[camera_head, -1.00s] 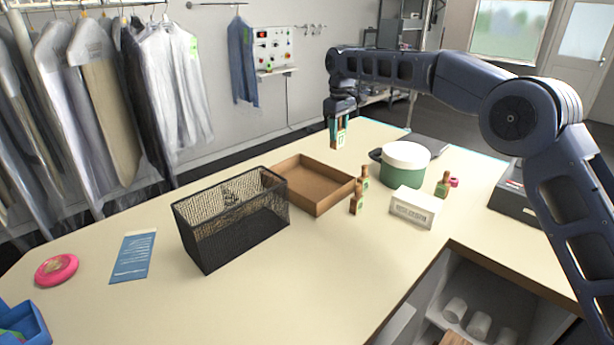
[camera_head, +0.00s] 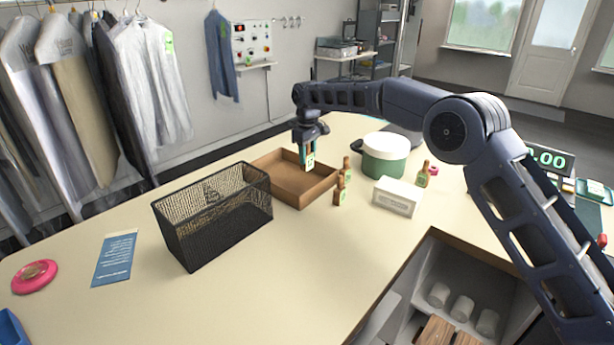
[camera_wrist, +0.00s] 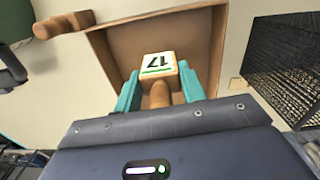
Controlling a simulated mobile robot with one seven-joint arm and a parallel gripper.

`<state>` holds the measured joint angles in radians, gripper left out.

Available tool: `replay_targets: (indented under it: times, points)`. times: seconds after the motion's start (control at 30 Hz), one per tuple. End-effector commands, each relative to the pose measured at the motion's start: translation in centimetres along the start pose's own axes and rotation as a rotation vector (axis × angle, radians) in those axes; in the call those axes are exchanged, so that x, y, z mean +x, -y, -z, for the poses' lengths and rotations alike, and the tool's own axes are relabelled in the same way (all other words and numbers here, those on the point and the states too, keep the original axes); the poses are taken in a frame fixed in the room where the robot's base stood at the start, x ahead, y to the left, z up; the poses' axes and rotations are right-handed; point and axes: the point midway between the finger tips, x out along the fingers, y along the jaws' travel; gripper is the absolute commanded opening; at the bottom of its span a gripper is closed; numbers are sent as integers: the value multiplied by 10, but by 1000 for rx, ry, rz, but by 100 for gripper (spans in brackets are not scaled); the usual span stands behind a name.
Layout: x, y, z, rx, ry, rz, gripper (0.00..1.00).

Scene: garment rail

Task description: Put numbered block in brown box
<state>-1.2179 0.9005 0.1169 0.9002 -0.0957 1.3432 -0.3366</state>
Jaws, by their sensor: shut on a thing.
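I cannot tell whether the block touches the box floor.
A black mesh basket (camera_head: 215,222) stands just left of the box. Several small wooden tagged pieces (camera_head: 340,189) stand close to its right side. A green pot with a white lid (camera_head: 385,160) and a white carton (camera_head: 397,196) are farther right.

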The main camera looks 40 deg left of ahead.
Motion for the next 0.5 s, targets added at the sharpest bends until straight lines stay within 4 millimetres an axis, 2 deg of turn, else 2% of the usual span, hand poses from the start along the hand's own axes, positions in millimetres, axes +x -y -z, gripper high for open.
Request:
replay_targets:
  times: [0.1, 0.2, 0.5]
  points:
    - [24, 0, 0, 0, 2, 1, 11]
    - [37, 0, 0, 0, 1, 1, 11]
    - [56, 0, 0, 0, 1, 1, 11]
